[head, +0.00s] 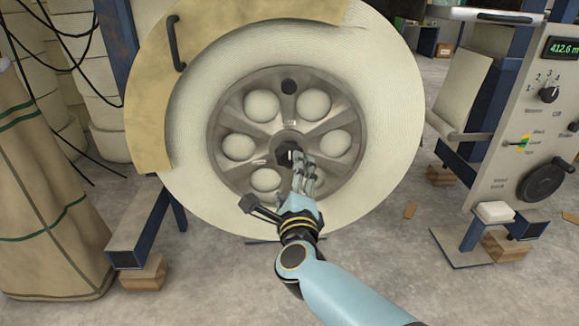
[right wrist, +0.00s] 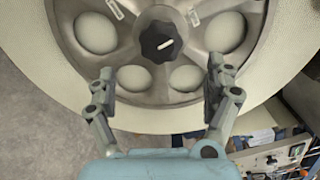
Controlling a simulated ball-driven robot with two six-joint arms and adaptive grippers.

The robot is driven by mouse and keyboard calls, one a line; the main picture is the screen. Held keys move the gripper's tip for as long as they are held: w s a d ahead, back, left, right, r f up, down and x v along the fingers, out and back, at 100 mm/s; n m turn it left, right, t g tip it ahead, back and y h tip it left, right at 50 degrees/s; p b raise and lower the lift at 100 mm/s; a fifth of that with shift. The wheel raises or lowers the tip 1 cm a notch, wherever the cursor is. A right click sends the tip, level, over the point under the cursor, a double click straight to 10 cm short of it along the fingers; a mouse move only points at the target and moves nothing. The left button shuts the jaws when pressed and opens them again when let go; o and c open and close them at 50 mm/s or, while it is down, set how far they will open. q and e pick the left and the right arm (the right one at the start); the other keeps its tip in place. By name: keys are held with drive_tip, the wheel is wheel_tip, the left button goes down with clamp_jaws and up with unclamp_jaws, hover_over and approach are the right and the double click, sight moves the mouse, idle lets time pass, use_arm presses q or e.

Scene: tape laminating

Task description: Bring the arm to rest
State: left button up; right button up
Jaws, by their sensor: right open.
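My right arm (head: 345,290) comes in from the bottom and reaches up to the big wheel. My right gripper (head: 303,168) is in front of the wheel's hub, at the lower right of the black hub knob (head: 287,150). In the right wrist view the two fingers (right wrist: 162,78) are spread wide with nothing between them. The black knob (right wrist: 161,41) with a white mark lies beyond the fingertips, and I see no contact with it. My left gripper is not in view.
A large cream reel (head: 385,120) with a grey spoked hub (head: 235,172) fills the middle. A tan guard (head: 148,110) covers its upper left. A control panel (head: 535,120) stands at right, a tan sack (head: 50,190) at left. Wooden blocks (head: 143,273) lie under the frame's feet.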

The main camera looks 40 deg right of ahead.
drive_tip(key=shift+v, duration=1.1)
